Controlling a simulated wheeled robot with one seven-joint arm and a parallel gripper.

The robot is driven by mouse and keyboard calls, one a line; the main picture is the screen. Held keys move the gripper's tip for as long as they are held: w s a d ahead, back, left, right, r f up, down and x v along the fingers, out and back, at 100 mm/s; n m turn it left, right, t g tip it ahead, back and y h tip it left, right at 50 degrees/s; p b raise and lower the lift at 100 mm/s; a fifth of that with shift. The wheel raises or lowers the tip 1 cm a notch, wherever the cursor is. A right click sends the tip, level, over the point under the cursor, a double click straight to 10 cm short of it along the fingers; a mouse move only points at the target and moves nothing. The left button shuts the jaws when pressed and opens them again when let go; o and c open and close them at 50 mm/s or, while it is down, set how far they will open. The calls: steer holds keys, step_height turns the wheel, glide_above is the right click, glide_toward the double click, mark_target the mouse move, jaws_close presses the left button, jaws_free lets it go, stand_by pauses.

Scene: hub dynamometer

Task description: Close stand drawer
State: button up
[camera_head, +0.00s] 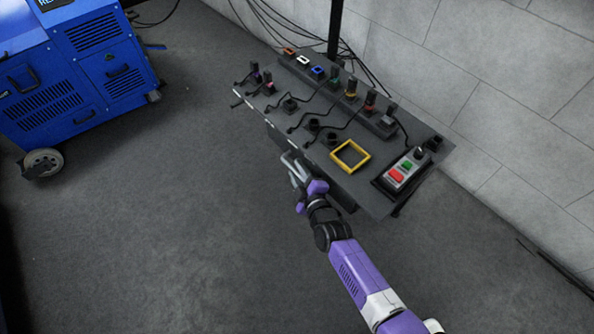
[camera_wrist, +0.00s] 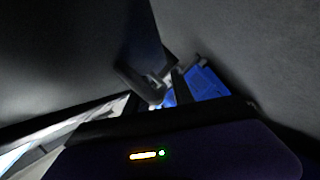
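The stand (camera_head: 318,163) is a long dark grey bench at the centre of the head view. Its drawer cannot be told apart, because the top and my arm hide most of the front below the edge. My gripper (camera_head: 293,168) is at the stand's front edge, below the level of the top and left of the yellow square frame. I cannot tell whether it touches the drawer or whether its fingers are open. In the wrist view, dark surfaces stand close on both sides, and a dark finger-like part (camera_wrist: 143,84) shows near the middle.
A blue wheeled machine (camera_head: 75,70) stands at the upper left. The floor (camera_head: 180,210) left of the stand is clear. A block wall is behind.

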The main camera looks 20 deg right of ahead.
steer(key=shift+r, duration=0.15)
steer(key=p+v, duration=0.1)
steer(key=v, duration=0.6)
steer(key=shift+s, duration=0.4)
steer(key=s+a+r+m, duration=0.1)
steer(key=s+r+m, duration=0.1)
steer(key=s, duration=0.7)
steer(key=s+r+m, duration=0.2)
steer(key=s+m, duration=0.1)
steer(key=s, duration=0.7)
steer(key=s+r+m, duration=0.4)
steer(key=s+r, duration=0.7)
steer(key=s, duration=0.2)
steer(key=s+r+m+p, duration=0.1)
steer(key=s+r+p, duration=0.1)
steer(key=r+p, duration=0.8)
steer(key=s+r+m+p, duration=0.1)
steer(key=r+p, duration=1)
steer(key=r, duration=0.8)
steer(key=shift+s+d+r+g, duration=0.3)
steer(key=shift+s+d+r, duration=0.05)
steer(key=shift+s+d, duration=0.1)
